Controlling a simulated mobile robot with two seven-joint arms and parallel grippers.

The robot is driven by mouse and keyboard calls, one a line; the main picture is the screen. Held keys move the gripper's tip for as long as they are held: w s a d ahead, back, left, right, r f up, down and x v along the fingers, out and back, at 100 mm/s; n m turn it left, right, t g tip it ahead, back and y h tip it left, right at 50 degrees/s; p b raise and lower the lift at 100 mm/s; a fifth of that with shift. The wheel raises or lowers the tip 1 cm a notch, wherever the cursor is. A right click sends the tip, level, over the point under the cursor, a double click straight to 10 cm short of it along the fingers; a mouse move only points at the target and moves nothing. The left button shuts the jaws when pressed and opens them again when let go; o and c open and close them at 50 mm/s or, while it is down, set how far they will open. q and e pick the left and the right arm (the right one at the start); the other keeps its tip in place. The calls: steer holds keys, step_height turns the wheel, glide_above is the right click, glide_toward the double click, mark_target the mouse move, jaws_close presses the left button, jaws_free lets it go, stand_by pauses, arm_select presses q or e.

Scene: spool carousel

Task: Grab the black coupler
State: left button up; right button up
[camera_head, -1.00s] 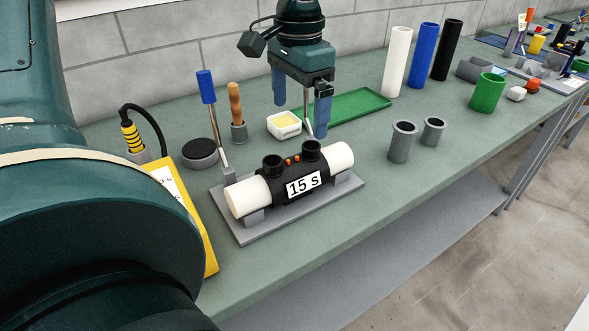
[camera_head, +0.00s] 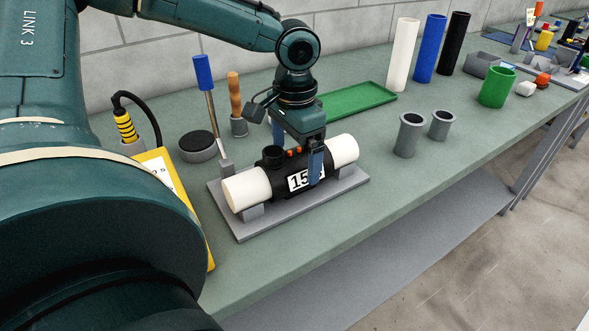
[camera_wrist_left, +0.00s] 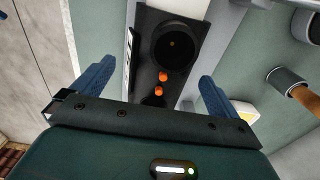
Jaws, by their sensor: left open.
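The black coupler (camera_head: 285,184) sits around a white pipe (camera_head: 246,191) in a grey cradle (camera_head: 243,232), with a white label on its front. My left gripper (camera_head: 297,163) is over the coupler's right part. Its near blue finger hangs in front of the label, and the far finger is behind the coupler, partly hidden. In the left wrist view the coupler (camera_wrist_left: 148,55), with a round black socket and orange buttons, lies between the two open fingers (camera_wrist_left: 157,72), with gaps on both sides. I cannot tell whether either finger touches it. My right gripper is not in view.
A blue-handled tool (camera_head: 204,75) stands upright at the cradle's left rear. A wooden-handled tool (camera_head: 234,90), a green tray (camera_head: 358,101) and grey cups (camera_head: 408,135) are nearby. Upright white, blue and black tubes (camera_head: 402,55) stand farther back. The bench front is clear.

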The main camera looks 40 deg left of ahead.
arm_select(q)
step_height(320, 180, down, 3)
steer(key=shift+r, duration=0.3)
steer(key=c, duration=1.5)
